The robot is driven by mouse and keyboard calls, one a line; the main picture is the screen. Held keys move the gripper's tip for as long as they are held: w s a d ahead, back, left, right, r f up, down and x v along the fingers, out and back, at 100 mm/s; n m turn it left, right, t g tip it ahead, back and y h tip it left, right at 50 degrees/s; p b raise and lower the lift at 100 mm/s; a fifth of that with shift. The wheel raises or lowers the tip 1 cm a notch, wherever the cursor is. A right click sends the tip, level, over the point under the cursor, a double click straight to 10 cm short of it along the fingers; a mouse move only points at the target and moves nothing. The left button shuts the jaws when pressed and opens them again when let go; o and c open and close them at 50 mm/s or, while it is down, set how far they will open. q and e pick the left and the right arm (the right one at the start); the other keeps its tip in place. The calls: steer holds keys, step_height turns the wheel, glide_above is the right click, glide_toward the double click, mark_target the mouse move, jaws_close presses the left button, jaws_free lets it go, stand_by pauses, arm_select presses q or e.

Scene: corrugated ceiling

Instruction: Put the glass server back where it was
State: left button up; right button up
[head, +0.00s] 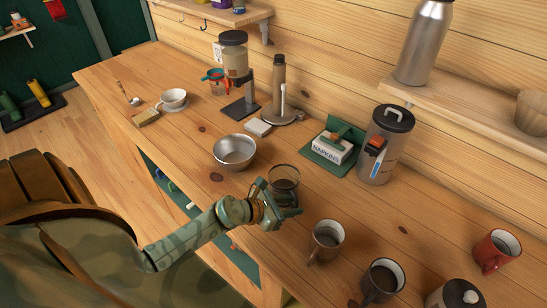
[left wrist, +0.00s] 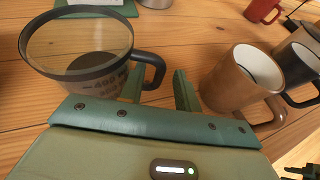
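The glass server (head: 284,176) is a clear, dark-rimmed jug with a black handle, standing upright on the wooden counter. In the left wrist view the glass server (left wrist: 78,45) is at upper left, with measuring marks and some dark content low in the glass. My left gripper (head: 288,208) is right beside it, on the near side. In the left wrist view the left gripper (left wrist: 160,88) has its fingers apart, with the server's black handle reaching between them. I see no clear grip on it.
A brown mug (head: 326,241), a dark mug (head: 382,281) and a red mug (head: 495,251) stand to the right. A metal bowl (head: 235,152) is left of the server. Napkins (head: 332,149), a steel canister (head: 383,148) and a coffee grinder (head: 236,65) stand behind.

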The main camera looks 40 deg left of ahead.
arm_select(q)
steer(key=v, duration=0.9)
steer(key=shift+s+a, duration=0.2)
steer(key=shift+s, duration=0.15)
